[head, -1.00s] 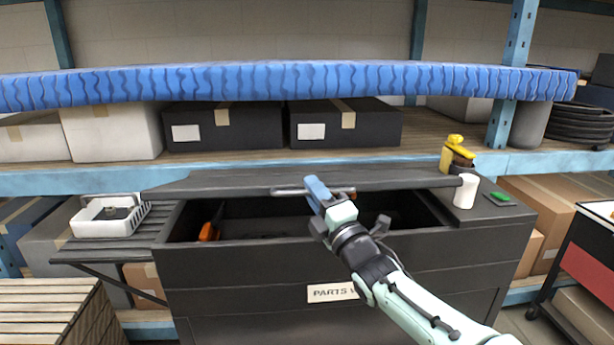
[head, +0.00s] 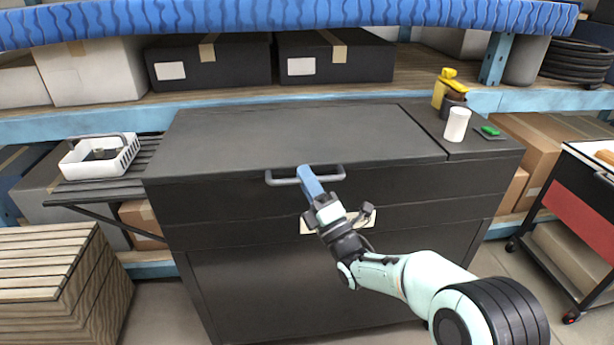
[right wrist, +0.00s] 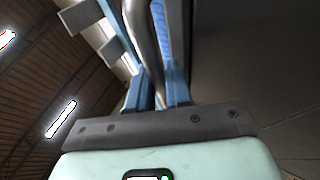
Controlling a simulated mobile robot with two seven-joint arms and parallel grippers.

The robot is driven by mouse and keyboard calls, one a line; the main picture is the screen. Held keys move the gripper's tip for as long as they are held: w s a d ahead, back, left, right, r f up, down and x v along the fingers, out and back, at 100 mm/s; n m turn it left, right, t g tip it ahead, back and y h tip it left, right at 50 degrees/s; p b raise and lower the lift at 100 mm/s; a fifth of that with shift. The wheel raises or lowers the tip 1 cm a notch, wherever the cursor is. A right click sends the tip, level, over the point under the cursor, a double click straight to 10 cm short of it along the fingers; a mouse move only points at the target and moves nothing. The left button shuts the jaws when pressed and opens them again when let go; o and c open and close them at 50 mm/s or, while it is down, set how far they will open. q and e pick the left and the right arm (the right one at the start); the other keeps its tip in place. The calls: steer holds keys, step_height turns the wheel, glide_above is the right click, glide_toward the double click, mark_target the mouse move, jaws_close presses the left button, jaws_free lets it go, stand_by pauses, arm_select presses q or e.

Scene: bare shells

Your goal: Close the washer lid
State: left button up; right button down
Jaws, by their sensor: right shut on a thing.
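The dark washer lid (head: 300,135) lies flat over the top of the black parts washer (head: 330,270), and no opening shows along its front edge. The lid's grey bar handle (head: 283,181) is at the front edge. My right gripper (head: 306,172) is shut on this handle. In the right wrist view the metal handle (right wrist: 143,45) runs between the blue fingers of the gripper (right wrist: 157,92). The washer's inside is hidden under the lid. My left gripper is in neither view.
A white basket (head: 100,157) sits on the slatted side shelf at left. A white cup (head: 457,124), a yellow bottle (head: 442,88) and a green item (head: 490,131) stand on the washer's right ledge. A red cart (head: 585,220) is at right, a wooden crate (head: 60,275) at left.

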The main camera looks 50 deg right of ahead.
steer(key=shift+f+g, duration=0.3)
steer(key=shift+f, duration=0.2)
steer(key=c, duration=1.1)
jaws_free()
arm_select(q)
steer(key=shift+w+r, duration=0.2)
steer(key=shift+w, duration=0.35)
arm_select(e)
steer(key=v, duration=1.3)
steer(key=shift+a+f, duration=0.1)
arm_select(q)
steer(key=shift+p, duration=0.35)
